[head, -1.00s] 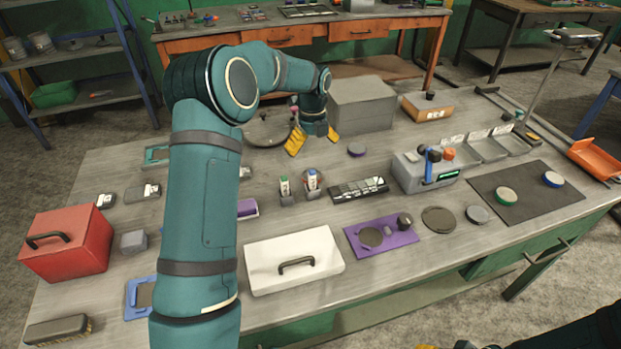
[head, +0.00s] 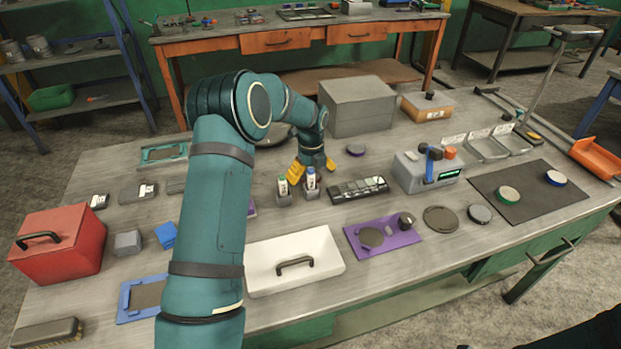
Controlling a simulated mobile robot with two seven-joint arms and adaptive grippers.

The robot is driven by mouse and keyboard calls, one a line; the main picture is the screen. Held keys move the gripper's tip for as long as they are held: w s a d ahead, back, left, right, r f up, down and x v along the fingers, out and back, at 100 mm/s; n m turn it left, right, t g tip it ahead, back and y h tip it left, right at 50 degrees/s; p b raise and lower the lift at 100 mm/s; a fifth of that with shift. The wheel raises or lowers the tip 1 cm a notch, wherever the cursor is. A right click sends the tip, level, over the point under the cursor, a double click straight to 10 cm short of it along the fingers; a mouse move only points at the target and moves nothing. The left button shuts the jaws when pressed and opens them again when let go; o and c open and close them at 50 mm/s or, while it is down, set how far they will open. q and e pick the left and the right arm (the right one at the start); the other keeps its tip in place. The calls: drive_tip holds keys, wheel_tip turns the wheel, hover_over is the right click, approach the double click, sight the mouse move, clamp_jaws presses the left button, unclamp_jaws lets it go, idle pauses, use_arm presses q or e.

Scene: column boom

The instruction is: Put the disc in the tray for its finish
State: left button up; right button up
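My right gripper is out of view.
A grey device with a blue lever (head: 428,168) stands left of the mat. A purple board (head: 382,238), a dark round plate (head: 440,219), a grey disc (head: 480,214) and a white lidded box (head: 294,262) lie in front. A grey box (head: 357,106) stands behind my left gripper.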

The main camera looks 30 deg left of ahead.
use_arm(q)
drive_tip(key=shift+r, duration=0.1)
drive_tip(key=c, duration=1.5)
